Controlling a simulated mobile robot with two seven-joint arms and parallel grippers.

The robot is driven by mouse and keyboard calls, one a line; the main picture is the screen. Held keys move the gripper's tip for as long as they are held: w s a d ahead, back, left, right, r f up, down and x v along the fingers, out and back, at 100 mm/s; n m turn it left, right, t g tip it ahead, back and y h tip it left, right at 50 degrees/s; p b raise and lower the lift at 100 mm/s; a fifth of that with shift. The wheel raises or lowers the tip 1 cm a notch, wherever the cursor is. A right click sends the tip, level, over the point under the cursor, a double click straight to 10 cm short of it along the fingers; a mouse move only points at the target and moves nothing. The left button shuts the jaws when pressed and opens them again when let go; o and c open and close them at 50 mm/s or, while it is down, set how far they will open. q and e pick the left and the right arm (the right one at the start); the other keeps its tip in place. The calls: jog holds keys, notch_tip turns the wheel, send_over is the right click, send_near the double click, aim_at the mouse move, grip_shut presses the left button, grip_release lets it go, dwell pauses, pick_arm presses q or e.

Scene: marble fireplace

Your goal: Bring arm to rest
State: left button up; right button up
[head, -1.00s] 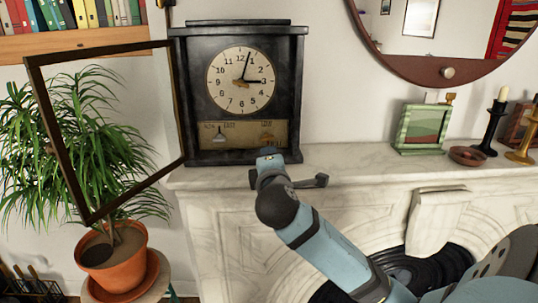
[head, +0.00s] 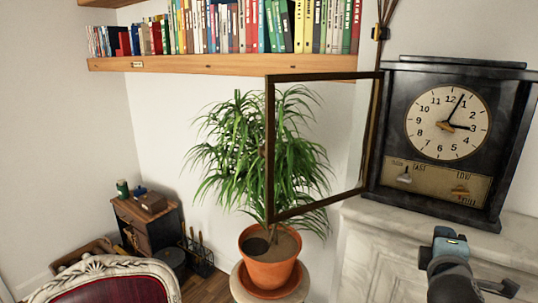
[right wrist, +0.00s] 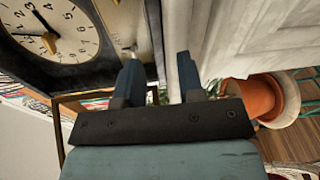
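A black mantel clock (head: 447,122) stands on the white marble mantel (head: 385,238). Its framed front door (head: 270,150) is swung wide open to the left, in front of the plant. Below the dial is a gold panel with small levers (head: 404,174). My right gripper (head: 449,236) is in front of and below the clock, apart from it in the head view. In the right wrist view, its two fingers (right wrist: 159,78) are spread with nothing between them, and the clock (right wrist: 55,35) fills the upper left. My left gripper is not in view.
A potted plant (head: 270,262) stands on a stool left of the mantel, under a bookshelf (head: 220,64). A small dark cabinet (head: 147,222) and a red upholstered chair (head: 110,285) are at the lower left. The wall between shelf and cabinet is bare.

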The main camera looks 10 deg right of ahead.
jog(key=s+a+f+m+g+y, duration=0.1)
jog(key=a+f+y, duration=0.2)
jog(key=f, duration=0.4)
jog(key=s+a+f+y+p, duration=0.1)
jog(key=s+a+f+y, duration=0.1)
jog(key=a+f, duration=0.35)
jog(key=s+a+f+m+g+y, duration=0.1)
jog(key=a+f+y, duration=0.15)
jog(key=f, duration=0.65)
jog(key=s+a+f+m+y, duration=0.2)
jog(key=s+a+f+m, duration=0.1)
jog(key=s+f, duration=0.4)
jog(key=s+a+f+m+g+y+p, duration=0.1)
jog(key=s+a+f+m+y, duration=0.2)
jog(key=s+a+f, duration=0.3)
notch_tip(320, 180, down, 2)
jog(key=shift+s+a+f+m, duration=0.15)
jog(key=shift+s+a+m, duration=0.15)
jog(key=shift+s+m, duration=0.55)
jog(key=shift+s, duration=0.1)
